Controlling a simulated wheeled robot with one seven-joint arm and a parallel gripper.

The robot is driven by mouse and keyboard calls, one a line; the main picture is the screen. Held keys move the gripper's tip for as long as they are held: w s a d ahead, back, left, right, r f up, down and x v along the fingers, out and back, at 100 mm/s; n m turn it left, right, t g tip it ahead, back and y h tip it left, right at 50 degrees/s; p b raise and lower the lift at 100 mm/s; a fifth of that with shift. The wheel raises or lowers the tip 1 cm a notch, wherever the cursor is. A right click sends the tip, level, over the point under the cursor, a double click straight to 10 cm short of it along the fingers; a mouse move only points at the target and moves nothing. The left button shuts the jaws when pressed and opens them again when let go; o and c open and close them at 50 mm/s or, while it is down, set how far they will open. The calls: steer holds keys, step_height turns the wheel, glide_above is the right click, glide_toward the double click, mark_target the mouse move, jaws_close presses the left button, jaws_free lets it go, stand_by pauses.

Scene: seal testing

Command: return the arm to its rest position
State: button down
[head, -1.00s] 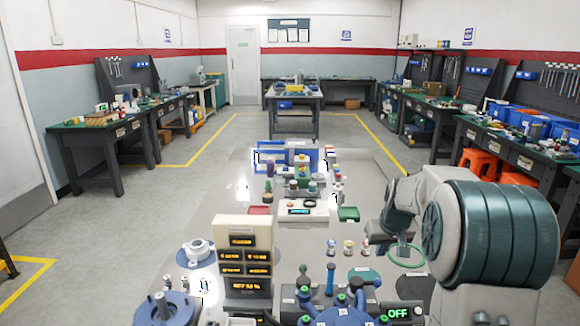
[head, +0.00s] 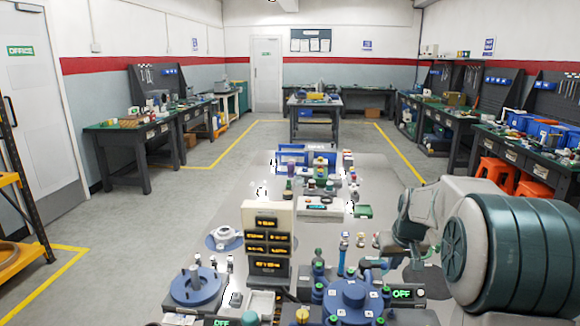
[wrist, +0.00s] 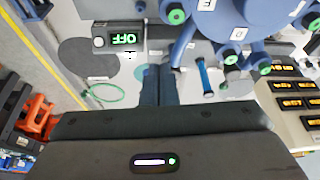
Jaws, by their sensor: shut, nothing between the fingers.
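My arm (head: 440,215) is folded at the right of the head view, bent over the right part of the grey bench. My gripper (wrist: 160,85) shows in the wrist view with its two dark fingers together and nothing between them. In the head view its dark end (head: 374,264) is small and partly merged with the bench items behind it.
A blue round fixture (head: 350,297) and an OFF readout (head: 402,293) stand near my gripper. A cream display tower (head: 267,240) stands left of them. A green ring (wrist: 105,93) lies left of the fingers in the wrist view. The floor left of the bench is open.

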steer(key=s+a+r+p, duration=0.1)
steer(key=s+a, duration=0.2)
steer(key=s, duration=0.6)
steer(key=s+a+r, duration=0.1)
steer(key=s+a, duration=0.3)
steer(key=s, duration=0.6)
steer(key=s+a+r+g+p, duration=0.1)
steer(key=s+a, duration=0.3)
steer(key=s, duration=0.6)
steer(key=shift+r+p, duration=0.3)
steer(key=shift+p, duration=0.05)
steer(key=shift+s, duration=0.1)
